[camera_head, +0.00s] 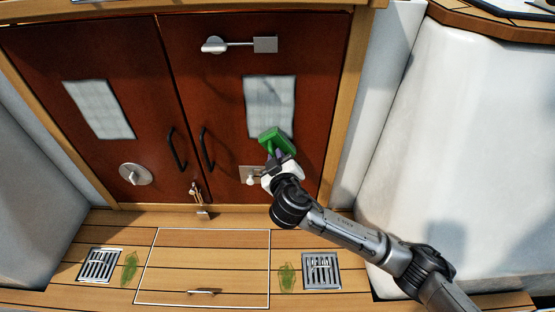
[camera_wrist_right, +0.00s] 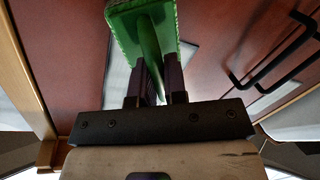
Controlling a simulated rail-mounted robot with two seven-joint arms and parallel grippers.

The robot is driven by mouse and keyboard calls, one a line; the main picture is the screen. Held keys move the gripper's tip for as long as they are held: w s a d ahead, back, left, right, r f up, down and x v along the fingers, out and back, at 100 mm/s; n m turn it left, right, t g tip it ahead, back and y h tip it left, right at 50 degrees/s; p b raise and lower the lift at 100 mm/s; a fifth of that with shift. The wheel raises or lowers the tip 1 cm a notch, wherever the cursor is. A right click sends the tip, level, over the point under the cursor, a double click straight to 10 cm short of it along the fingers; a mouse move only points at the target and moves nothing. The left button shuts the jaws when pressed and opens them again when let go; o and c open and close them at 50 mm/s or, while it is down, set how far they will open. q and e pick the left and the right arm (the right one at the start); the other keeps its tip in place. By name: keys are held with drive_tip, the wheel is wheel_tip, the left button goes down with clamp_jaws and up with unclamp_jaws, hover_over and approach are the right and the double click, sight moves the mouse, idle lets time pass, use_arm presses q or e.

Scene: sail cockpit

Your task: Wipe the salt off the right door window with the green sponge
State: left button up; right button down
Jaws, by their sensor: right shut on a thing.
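My right gripper (camera_head: 272,160) is shut on the green sponge (camera_head: 278,142), which has a block-like body and a narrow grip. In the wrist view the two fingers (camera_wrist_right: 158,85) pinch the grip of the sponge (camera_wrist_right: 125,25). The sponge is at the lower edge of the right door window (camera_head: 270,100), a whitish, streaky pane in the right door. I cannot tell whether it touches the pane. The pane's lower right corner is partly hidden by the sponge. The wrist view shows part of the window (camera_wrist_right: 116,85) behind the sponge. My left gripper is out of view.
The left door has its own whitish window (camera_head: 98,109) and a round disc (camera_head: 135,174). Black handles (camera_head: 206,150) flank the door seam. A latch (camera_head: 240,45) sits above the right window. Two floor grates (camera_head: 321,271) and a hatch (camera_head: 205,255) lie below. A white bench (camera_head: 465,150) stands right.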

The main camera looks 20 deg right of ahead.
drive_tip(key=shift+w+d, duration=0.2)
drive_tip(key=shift+w, duration=0.35)
wheel_tip(320, 180, up, 4)
drive_tip(key=p, duration=0.3)
drive_tip(key=shift+s+f+p, duration=0.1)
drive_tip(key=shift+f+p, duration=0.05)
drive_tip(key=shift+p, duration=0.15)
drive_tip(key=shift+r+p, duration=1.75)
drive_tip(key=shift+r, duration=0.1)
drive_tip(key=shift+r+p, duration=5.85)
drive_tip(key=shift+r, duration=0.1)
drive_tip(key=b, duration=0.5)
hover_over(276, 140)
drive_tip(key=s+a, duration=0.1)
drive_tip(key=a, duration=0.1)
drive_tip(key=shift+s+a+f, duration=0.1)
drive_tip(key=shift+f, duration=2)
drive_tip(key=shift+s+f, duration=0.1)
drive_tip(key=shift+f, duration=2)
